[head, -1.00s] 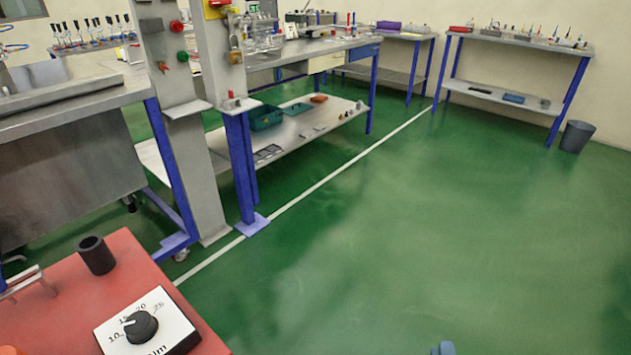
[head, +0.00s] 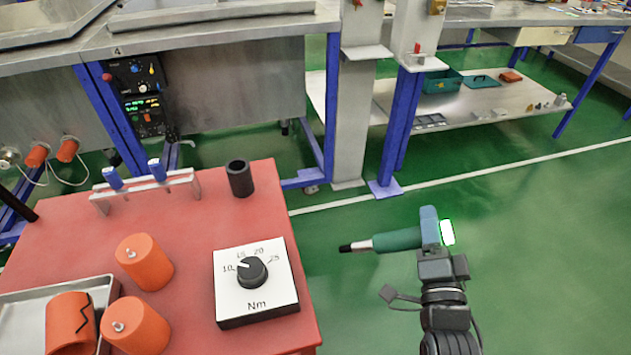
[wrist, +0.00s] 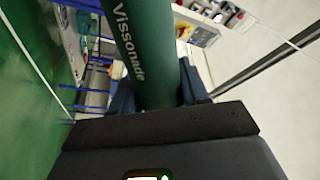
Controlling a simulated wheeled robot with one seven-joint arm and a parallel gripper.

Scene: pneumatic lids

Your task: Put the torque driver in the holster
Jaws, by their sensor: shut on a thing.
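The torque driver (head: 398,239) has a teal body, a pale shank and a dark tip. My gripper (head: 430,228) is shut around its body, to the right of the red table and over the green floor. The driver lies about level, its tip pointing left towards the table. A bright green-white light (head: 447,232) shows at its right end. In the wrist view the driver's green body (wrist: 145,50), lettered "Vissonade", runs up between the blue fingers. A black open-topped tube, which looks like the holster (head: 240,179), stands upright at the red table's far right corner, apart from the driver.
The red table (head: 205,225) also holds a Nm dial box (head: 256,283), orange cylinders (head: 144,262), a metal tray (head: 20,310) and a small rack with blue-handled tools (head: 150,186). A steel bench (head: 230,95) and grey post (head: 352,120) stand behind. Floor at right is clear.

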